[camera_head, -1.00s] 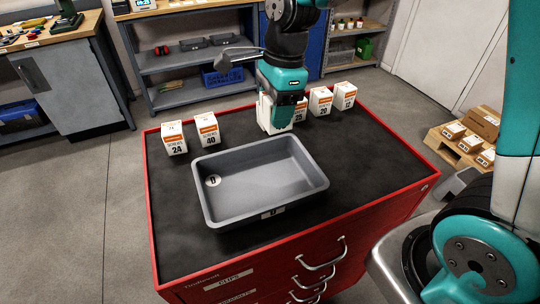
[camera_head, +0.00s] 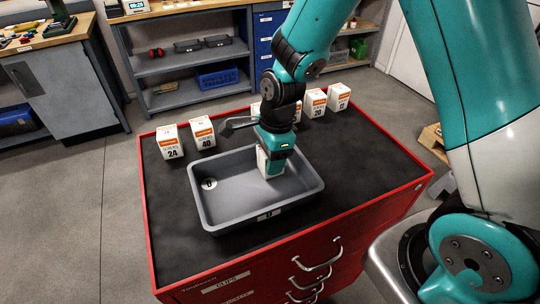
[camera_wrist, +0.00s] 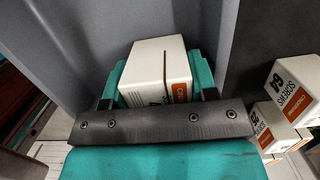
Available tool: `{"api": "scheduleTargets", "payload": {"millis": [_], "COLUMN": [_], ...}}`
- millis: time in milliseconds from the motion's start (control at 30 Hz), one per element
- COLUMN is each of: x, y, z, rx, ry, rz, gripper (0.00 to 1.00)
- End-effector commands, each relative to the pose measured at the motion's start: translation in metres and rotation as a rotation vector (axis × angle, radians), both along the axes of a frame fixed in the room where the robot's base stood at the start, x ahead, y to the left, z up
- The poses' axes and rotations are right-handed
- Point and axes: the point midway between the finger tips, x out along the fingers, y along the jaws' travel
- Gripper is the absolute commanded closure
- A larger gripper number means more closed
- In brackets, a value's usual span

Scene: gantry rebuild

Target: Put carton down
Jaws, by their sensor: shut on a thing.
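My gripper (camera_head: 270,169) points down inside the grey tray (camera_head: 218,222), toward its back right part. It is shut on a white carton with an orange band, seen in the wrist view (camera_wrist: 152,66) between the teal fingers. In the head view the carton is mostly hidden by the gripper. I cannot tell whether the carton touches the tray floor. Grey tray walls (camera_wrist: 80,45) rise around the carton in the wrist view.
The tray stands on the black top of a red tool cabinet (camera_head: 365,165). Cartons marked 24 (camera_head: 169,142) and 40 (camera_head: 203,133) stand behind it at left. More cartons, including one marked 20 (camera_head: 314,103), stand behind at right. The tray's left half is empty.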

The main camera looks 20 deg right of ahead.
Motion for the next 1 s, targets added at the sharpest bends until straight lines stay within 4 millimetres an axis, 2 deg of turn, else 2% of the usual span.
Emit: {"api": "scheduleTargets", "payload": {"millis": [100, 133, 167, 433, 567, 1000], "x": [0.000, 0.000, 0.000, 0.000, 0.001, 0.001], "y": [0.000, 0.000, 0.000, 0.000, -0.001, -0.014], "z": [-0.003, -0.003, -0.002, -0.001, 0.008, 0.096], "rx": [0.000, 0.000, 0.000, 0.000, 0.001, 0.001], "ry": [0.000, 0.000, 0.000, 0.000, -0.004, -0.006], "rz": [0.000, 0.000, 0.000, 0.000, -0.002, -0.002], "gripper": [0.74, 0.42, 0.36, 0.36, 0.36, 0.36]}}
